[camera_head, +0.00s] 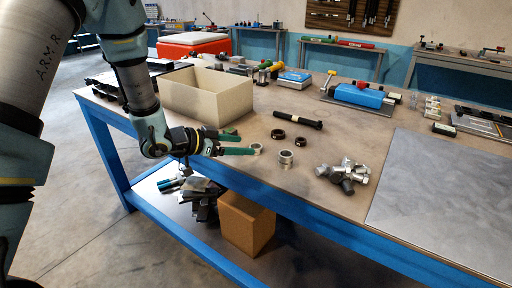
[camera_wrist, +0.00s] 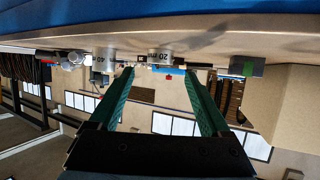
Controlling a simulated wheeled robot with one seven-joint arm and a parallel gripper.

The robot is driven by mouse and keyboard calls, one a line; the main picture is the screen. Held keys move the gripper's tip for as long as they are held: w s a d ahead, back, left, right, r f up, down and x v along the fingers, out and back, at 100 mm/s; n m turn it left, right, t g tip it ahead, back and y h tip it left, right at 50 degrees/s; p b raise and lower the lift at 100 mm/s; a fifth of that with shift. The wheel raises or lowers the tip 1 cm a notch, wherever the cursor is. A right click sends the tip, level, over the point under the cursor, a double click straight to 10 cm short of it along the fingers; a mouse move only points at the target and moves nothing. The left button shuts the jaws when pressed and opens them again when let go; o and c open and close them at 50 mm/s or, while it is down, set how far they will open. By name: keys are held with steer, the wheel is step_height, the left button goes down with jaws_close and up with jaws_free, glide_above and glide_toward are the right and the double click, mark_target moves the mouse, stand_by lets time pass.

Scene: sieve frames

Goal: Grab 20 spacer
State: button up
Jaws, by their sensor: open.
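My gripper (camera_head: 244,143) is open, with two green fingers reaching right, low over the table's front edge. A silver ring, the 20 spacer (camera_head: 256,148), stands at the tip of the nearer finger in the head view. In the wrist view, which is upside down, the 20 spacer (camera_wrist: 160,55) shows its "20" mark ahead of the gap between the fingertips (camera_wrist: 159,72). I cannot tell whether a finger touches it. A larger silver ring, the 40 spacer (camera_head: 286,157), stands to its right; its "40" mark shows in the wrist view (camera_wrist: 103,60).
Two dark rings (camera_head: 278,134) (camera_head: 301,144) and a black bolt (camera_head: 297,118) lie behind the spacers. A metal fitting (camera_head: 345,174) is to the right. A cream bin (camera_head: 207,97) stands behind my gripper. A grey plate (camera_head: 447,195) covers the right side of the table.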

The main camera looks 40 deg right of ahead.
mark_target(260, 147)
steer(key=p+x, duration=0.2)
steer(key=x, duration=0.1)
steer(key=shift+d+f, duration=0.1)
steer(key=shift+d, duration=0.2)
steer(key=shift+s+d+f, duration=0.1)
steer(key=shift+d+f, duration=0.25)
steer(key=shift+d, duration=0.15)
steer(key=shift+c, duration=0.3)
jaws_close()
